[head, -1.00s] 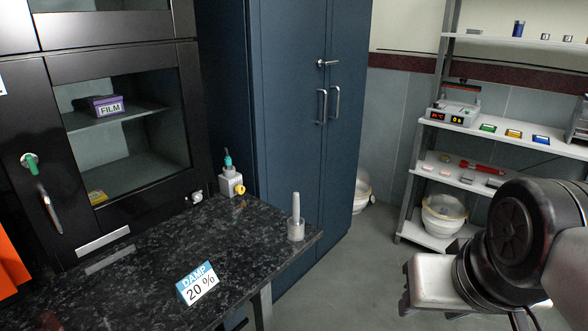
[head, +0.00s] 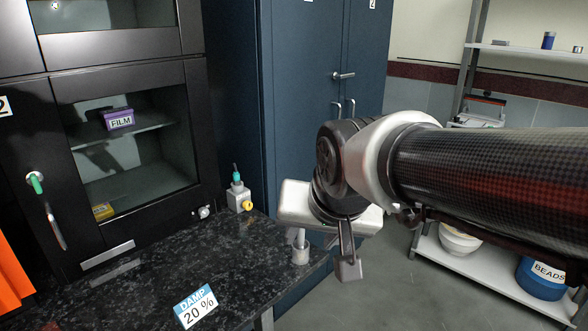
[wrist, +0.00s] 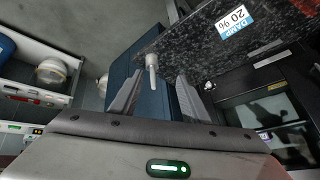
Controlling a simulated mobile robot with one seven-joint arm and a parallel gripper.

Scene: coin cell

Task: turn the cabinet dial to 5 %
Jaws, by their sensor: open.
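The black cabinet (head: 200,130) stands at the left with a glass door. A small pale knob (head: 202,212), which looks like the dial, sits low on its right front edge; its setting is too small to read. It also shows in the wrist view (wrist: 208,86). My gripper (head: 325,252) is open and empty, in the air over the right end of the dark counter, well to the right of the knob. In the wrist view its fingers (wrist: 157,98) are spread, with the blue cabinet behind them.
A grey post in a holder (head: 300,248) is close to my gripper. The blue cabinet (head: 290,110) rises behind.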

